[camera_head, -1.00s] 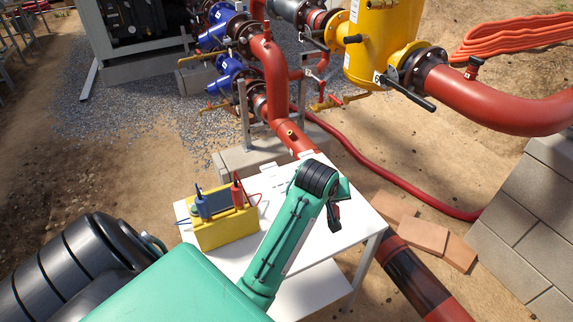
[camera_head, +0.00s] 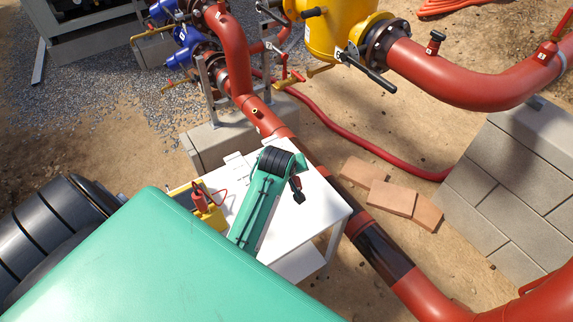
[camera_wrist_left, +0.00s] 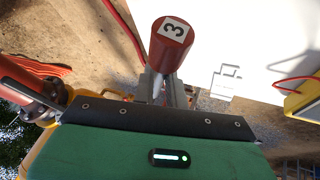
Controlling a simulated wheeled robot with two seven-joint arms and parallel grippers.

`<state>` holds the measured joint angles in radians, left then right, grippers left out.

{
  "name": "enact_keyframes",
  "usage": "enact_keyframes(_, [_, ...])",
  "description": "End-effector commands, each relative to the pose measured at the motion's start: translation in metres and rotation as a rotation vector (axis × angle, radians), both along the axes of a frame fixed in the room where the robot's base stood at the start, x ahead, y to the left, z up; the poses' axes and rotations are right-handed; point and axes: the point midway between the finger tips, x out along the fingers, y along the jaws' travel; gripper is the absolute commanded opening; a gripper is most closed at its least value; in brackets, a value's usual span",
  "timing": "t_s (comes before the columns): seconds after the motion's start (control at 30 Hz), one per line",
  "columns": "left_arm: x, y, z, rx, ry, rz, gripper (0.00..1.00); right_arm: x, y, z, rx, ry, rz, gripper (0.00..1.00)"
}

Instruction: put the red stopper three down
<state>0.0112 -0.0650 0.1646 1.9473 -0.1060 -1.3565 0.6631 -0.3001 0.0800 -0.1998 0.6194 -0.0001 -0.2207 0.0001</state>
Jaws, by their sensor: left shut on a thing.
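In the left wrist view, the red stopper three (camera_wrist_left: 170,45), a red tapered piece with a white label reading 3, is held between the fingers of my left gripper (camera_wrist_left: 165,88). The gripper is shut on it. In the head view my left gripper (camera_head: 297,188) shows small and dark at the end of the green arm, over the right part of a white table (camera_head: 312,207). The stopper is too small there to make out clearly. I cannot tell whether it touches the table. My right gripper is not in view.
A yellow box (camera_head: 211,216) with a red plug and cable stands on the table's left, partly hidden by my arm. Red pipework (camera_head: 262,118) runs behind the table. Bricks (camera_head: 390,198) lie on the ground to the right, beside a block wall (camera_head: 500,190).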

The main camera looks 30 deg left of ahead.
Motion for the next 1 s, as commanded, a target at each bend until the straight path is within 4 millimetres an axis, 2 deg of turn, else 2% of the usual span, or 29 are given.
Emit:
enact_keyframes(0.2, [-0.001, 0.000, -0.057, 0.001, 0.005, 0.000, 0.00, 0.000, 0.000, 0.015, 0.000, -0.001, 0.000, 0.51])
enact_keyframes(0.33, [-0.001, 0.000, -0.084, 0.000, 0.003, -0.001, 0.00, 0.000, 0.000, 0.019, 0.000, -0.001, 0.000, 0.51])
enact_keyframes(0.57, [0.000, 0.000, -0.104, 0.001, -0.001, -0.001, 0.00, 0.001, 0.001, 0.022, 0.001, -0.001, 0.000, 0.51])
enact_keyframes(0.8, [0.000, 0.000, -0.133, 0.001, 0.000, -0.001, 0.00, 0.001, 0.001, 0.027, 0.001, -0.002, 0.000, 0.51])
enact_keyframes(1.0, [0.001, 0.000, -0.139, 0.001, -0.002, -0.001, 0.00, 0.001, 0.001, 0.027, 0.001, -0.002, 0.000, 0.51])
